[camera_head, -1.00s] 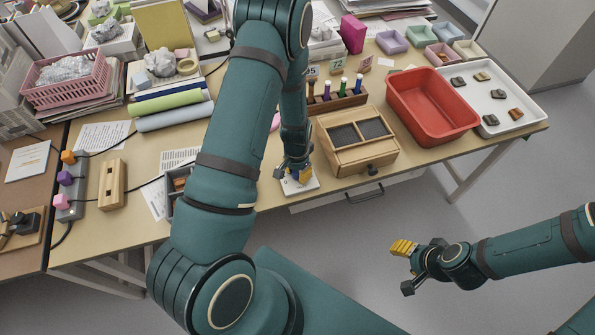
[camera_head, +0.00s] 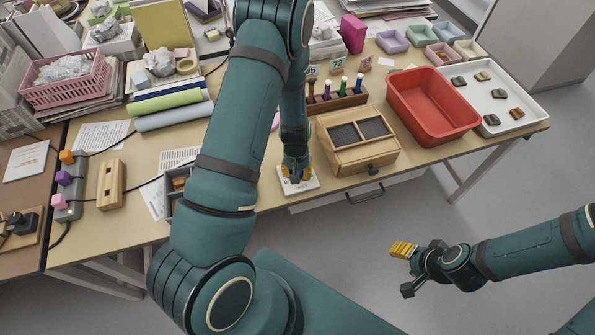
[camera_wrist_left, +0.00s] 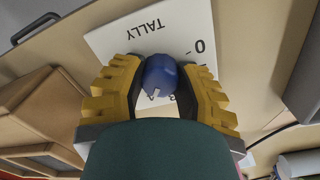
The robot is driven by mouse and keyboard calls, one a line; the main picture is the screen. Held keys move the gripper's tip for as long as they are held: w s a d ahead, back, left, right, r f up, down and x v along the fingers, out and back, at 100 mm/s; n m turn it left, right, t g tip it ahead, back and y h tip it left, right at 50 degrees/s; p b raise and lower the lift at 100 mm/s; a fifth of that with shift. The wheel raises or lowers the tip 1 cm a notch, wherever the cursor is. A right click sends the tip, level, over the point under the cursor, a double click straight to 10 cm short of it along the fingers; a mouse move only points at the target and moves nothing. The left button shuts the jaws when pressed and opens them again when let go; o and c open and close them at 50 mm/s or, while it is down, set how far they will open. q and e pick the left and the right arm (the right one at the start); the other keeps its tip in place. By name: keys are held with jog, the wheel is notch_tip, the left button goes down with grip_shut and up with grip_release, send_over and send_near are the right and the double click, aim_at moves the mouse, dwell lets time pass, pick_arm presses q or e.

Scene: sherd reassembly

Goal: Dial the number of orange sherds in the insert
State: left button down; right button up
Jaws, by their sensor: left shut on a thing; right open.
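A white tally plate (camera_head: 313,184) lies near the table's front edge; the left wrist view shows its word TALLY and a 0 on the plate (camera_wrist_left: 190,25). My left gripper (camera_head: 296,176) is over the plate, and in the left wrist view its yellow fingers (camera_wrist_left: 158,85) are shut on a blue knob (camera_wrist_left: 159,76). The knob hides part of the plate's markings. A grey insert box (camera_head: 171,190) with brown sherds is mostly hidden behind my left arm. My right gripper (camera_head: 403,270) is open and empty, off the table above the floor.
A wooden box (camera_head: 358,158) with two dark compartments stands right of the plate. A red tub (camera_head: 432,105) and a white tray (camera_head: 522,99) with several sherds are further right. A wooden block (camera_head: 111,184) and a power strip (camera_head: 71,187) lie at left.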

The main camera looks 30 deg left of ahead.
pick_arm(q)
jog(key=shift+n, duration=0.3)
jog(key=c, duration=0.6)
grip_release()
jog(key=r, duration=1.2)
jog(key=shift+s+a, duration=0.15)
jog(key=shift+a, duration=0.05)
